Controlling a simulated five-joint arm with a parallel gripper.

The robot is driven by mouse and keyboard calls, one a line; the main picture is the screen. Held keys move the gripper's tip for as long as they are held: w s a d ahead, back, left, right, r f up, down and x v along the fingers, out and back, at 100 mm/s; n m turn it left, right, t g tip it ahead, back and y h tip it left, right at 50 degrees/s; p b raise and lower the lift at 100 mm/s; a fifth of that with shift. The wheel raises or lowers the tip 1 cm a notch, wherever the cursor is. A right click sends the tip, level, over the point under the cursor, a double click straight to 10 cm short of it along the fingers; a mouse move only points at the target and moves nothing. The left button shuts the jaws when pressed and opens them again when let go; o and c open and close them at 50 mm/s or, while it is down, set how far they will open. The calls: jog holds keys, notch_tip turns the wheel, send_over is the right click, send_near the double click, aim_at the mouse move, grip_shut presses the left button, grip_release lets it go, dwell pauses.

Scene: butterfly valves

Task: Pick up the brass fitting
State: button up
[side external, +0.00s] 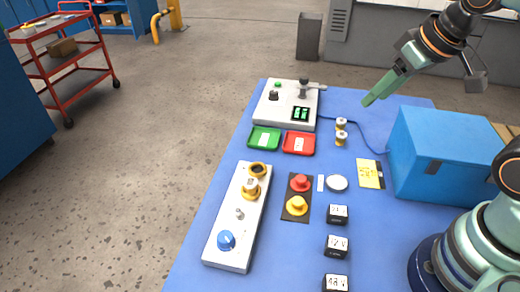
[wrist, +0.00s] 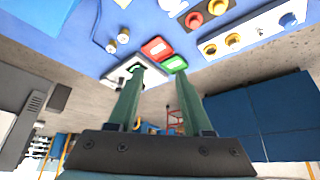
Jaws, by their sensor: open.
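Two small cylinders with brass-coloured and pale parts stand close together on the blue mat, the far one (side external: 341,123) behind the near one (side external: 341,139). The wrist view shows them too, one (wrist: 123,36) beside the other (wrist: 111,46). I cannot tell which, if either, is the brass fitting. A white panel (side external: 226,256) also carries two brass-yellow round parts, an upper one (side external: 257,170) and a lower one (side external: 250,190). My gripper (side external: 370,101) is open and empty, raised above the mat, right of the cylinders in the side view. Its two fingers (wrist: 158,73) show apart in the wrist view.
A red tray (side external: 299,144), a green tray (side external: 264,138) and a white console (side external: 271,113) lie left of the cylinders. A large blue box (side external: 432,160) stands at right. A black plate with buttons (side external: 296,212) and several black displays (side external: 337,246) lie nearer. Bare mat surrounds the cylinders.

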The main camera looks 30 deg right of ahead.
jog(key=o, duration=0.4)
jog(key=n+g, duration=0.6)
jog(key=n, duration=1.2)
send_over(251, 182)
jog(key=f, duration=1.5)
jog(key=shift+a, duration=0.2)
jog(key=shift+d+f, duration=0.15)
jog(key=shift+f, duration=1.2)
jog(key=shift+d+f, duration=0.1)
jog(key=shift+f, duration=1.25)
